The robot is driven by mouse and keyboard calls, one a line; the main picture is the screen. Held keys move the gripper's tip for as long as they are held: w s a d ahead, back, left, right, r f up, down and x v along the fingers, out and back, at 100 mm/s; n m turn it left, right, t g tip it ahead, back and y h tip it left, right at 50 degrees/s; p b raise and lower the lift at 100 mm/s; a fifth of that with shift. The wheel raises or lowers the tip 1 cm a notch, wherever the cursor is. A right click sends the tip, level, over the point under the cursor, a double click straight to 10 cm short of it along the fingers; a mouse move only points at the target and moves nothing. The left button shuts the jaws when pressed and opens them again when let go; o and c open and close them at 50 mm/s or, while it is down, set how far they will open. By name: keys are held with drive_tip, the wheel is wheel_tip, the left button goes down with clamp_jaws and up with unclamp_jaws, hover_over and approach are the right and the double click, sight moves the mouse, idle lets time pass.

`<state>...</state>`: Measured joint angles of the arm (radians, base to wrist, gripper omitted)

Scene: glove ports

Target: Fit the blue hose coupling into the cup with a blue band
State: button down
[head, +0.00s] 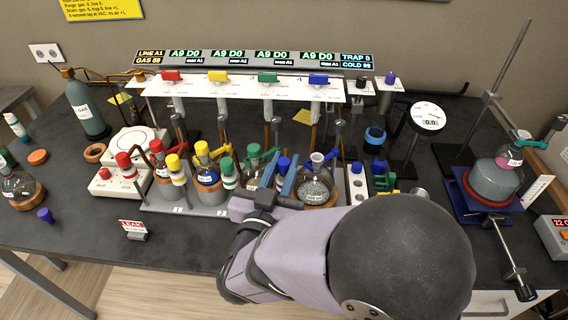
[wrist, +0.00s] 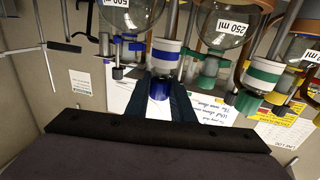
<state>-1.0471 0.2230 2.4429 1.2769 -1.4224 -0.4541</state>
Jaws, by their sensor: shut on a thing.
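The blue hose coupling (head: 284,162) is between the fingers of my gripper (head: 279,174), which is shut on it. In the wrist view the coupling (wrist: 158,87) shows between the two dark fingers (wrist: 160,82). The white cup with a blue band (wrist: 164,56) is in line with the coupling and right at its end. In the head view the cup is mostly hidden by the fingers. I cannot tell whether the coupling is inside the cup or only at its mouth.
A green-banded cup (head: 229,177) and a flask (head: 208,178) stand left of my gripper; another flask (head: 316,185) stands close on its right. A white block with a blue top (head: 357,183) is farther right. The bench front left (head: 85,225) is mostly clear.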

sight(282, 173)
drive_tip(key=shift+f, duration=0.45)
drive_tip(key=c, duration=1.5)
unclamp_jaws()
drive_tip(key=shift+o, duration=0.2)
drive_tip(key=shift+s, duration=0.1)
drive_tip(key=shift+s+a+b, duration=0.25)
drive_tip(key=shift+s+b, duration=0.05)
drive_tip(key=shift+s, duration=0.85)
drive_tip(key=shift+s+a+b, duration=0.2)
drive_tip(key=shift+s+b, duration=0.05)
drive_tip(key=shift+s, duration=0.95)
drive_tip(key=shift+s+a+b, duration=0.25)
drive_tip(key=shift+s+b, duration=0.05)
drive_tip(key=shift+s, duration=0.85)
